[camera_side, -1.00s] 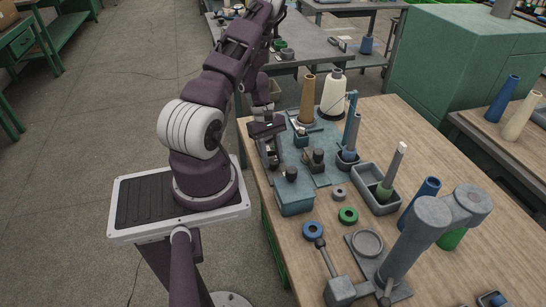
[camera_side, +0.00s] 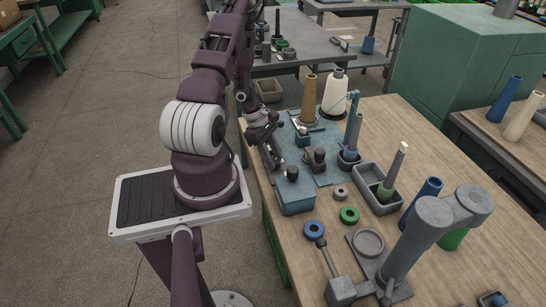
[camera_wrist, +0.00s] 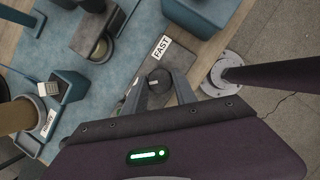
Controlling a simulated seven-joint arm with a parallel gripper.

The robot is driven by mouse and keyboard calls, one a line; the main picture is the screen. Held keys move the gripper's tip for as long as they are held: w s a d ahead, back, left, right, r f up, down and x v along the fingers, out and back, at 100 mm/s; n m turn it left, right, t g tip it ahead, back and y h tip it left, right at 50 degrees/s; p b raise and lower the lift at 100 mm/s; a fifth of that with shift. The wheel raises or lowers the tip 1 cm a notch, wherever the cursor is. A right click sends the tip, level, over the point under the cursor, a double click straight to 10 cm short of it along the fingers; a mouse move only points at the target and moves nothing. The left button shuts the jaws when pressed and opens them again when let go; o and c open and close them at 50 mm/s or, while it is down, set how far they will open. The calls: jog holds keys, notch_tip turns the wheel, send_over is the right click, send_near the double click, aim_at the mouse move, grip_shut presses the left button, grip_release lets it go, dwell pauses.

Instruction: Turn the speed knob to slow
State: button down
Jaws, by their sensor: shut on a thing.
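In the wrist view the speed knob (camera_wrist: 159,79) is a small dark round knob with a light mark near its left side. It sits beside a grey strip with a white FAST label (camera_wrist: 160,47). My gripper (camera_wrist: 163,88) has one finger on each side of the knob and is shut on it. In the side view my gripper (camera_side: 274,158) reaches down at the left edge of the blue winder plate (camera_side: 327,176). The knob cannot be made out there behind the fingers. No slow label is readable.
A blue box with a dark knob (camera_side: 295,198) stands close to my gripper, with another dark knob block (camera_side: 317,158) to its right. A brown cone (camera_side: 308,98) and a cream cone (camera_side: 334,93) stand behind. A grey tray (camera_side: 375,189) and rings lie to the right.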

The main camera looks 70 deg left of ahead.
dwell(0.4)
jog(key=c, duration=1)
grip_release()
jog(key=v, duration=0.7)
